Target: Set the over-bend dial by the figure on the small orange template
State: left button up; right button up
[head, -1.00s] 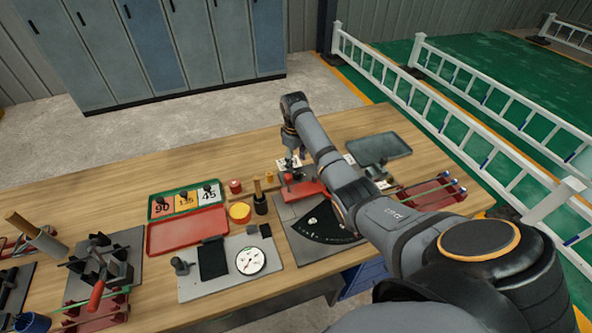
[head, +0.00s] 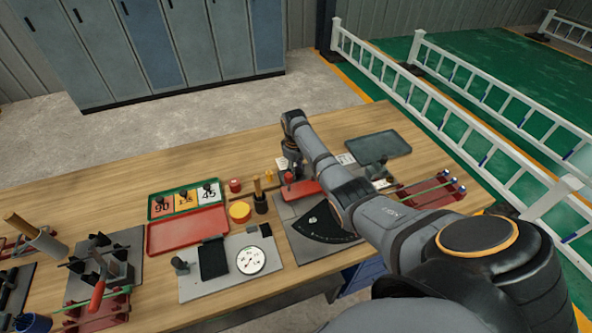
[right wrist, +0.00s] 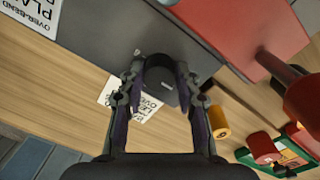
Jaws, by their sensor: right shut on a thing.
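My right gripper (right wrist: 160,95) is shut on a black round dial knob (right wrist: 161,72) with a pale mark on its top, in the right wrist view. The knob sits at the edge of a dark grey plate, beside a white printed label (right wrist: 128,100) partly covered by a finger. In the head view my right gripper (head: 291,170) is small and partly hidden by my arm. An orange-yellow template (head: 184,202) stands in the green-edged rack, between a salmon one marked 90 (head: 161,207) and a white one marked 45 (head: 208,194). The orange-yellow one's figure is too small to read surely.
A red block (right wrist: 235,30) with a red-knobbed lever stands close to the gripper. A red tray (head: 187,231), a yellow disc (head: 240,211) and a gauge plate (head: 212,281) lie left of my arm. A grey tray (head: 379,143) lies behind right.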

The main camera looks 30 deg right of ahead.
jog(key=shift+c, duration=0.7)
pick_arm(q)
jog(key=shift+w+r, duration=0.1)
jog(key=shift+w, duration=0.25)
